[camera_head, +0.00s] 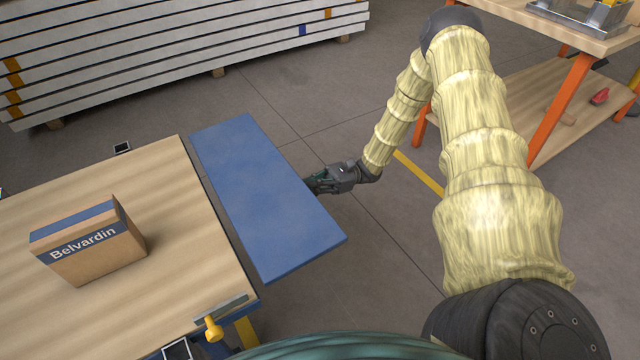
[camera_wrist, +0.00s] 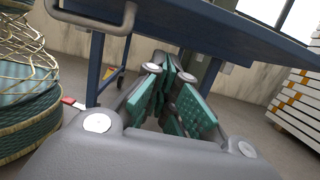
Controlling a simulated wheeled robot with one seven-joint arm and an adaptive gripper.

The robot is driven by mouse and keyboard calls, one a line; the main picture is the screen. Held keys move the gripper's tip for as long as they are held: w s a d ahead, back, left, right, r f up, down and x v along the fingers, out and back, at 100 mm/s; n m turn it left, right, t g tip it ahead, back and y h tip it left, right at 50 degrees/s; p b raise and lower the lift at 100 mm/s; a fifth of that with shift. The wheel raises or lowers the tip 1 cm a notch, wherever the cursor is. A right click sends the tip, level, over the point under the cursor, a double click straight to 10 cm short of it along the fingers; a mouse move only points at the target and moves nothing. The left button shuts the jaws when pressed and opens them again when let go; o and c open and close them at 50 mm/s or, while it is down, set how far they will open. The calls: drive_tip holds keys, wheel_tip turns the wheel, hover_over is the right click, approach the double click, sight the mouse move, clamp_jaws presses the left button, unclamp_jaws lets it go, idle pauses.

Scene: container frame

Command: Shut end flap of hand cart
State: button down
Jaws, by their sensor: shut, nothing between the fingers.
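The hand cart has a wooden deck (camera_head: 180,250) at the left of the head view. Its end flap (camera_head: 262,195) is a blue panel standing out beyond the deck's right end, with a narrow gap between them. In the wrist view, the blue flap (camera_wrist: 220,25) spans the top, seen from below, with a grey handle bar (camera_wrist: 100,24) on it. My gripper (camera_head: 314,184) is at the flap's outer right edge, its tips partly hidden by the panel. In the wrist view, its teal-padded fingers (camera_wrist: 172,90) are shut and empty below the flap. Contact cannot be told.
A Belvardin carton (camera_head: 88,240) stands on the deck. A yellow-knobbed latch (camera_head: 213,328) is at the deck's near corner. Stacked white panels (camera_head: 180,50) lie behind. A workbench with orange legs (camera_head: 560,110) stands at right. The floor between is clear.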

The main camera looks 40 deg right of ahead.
sight(299, 178)
drive_tip(key=shift+a+r+b, duration=0.1)
drive_tip(key=shift+a+r, duration=0.25)
drive_tip(key=shift+r, duration=0.4)
drive_tip(key=shift+a+r+b, duration=0.15)
drive_tip(key=shift+a+r, duration=0.25)
drive_tip(key=shift+r, duration=0.3)
drive_tip(key=shift+a+r+b, duration=0.1)
drive_tip(key=shift+a+r, duration=0.25)
drive_tip(key=shift+r, duration=0.4)
drive_tip(key=shift+w+r, duration=0.15)
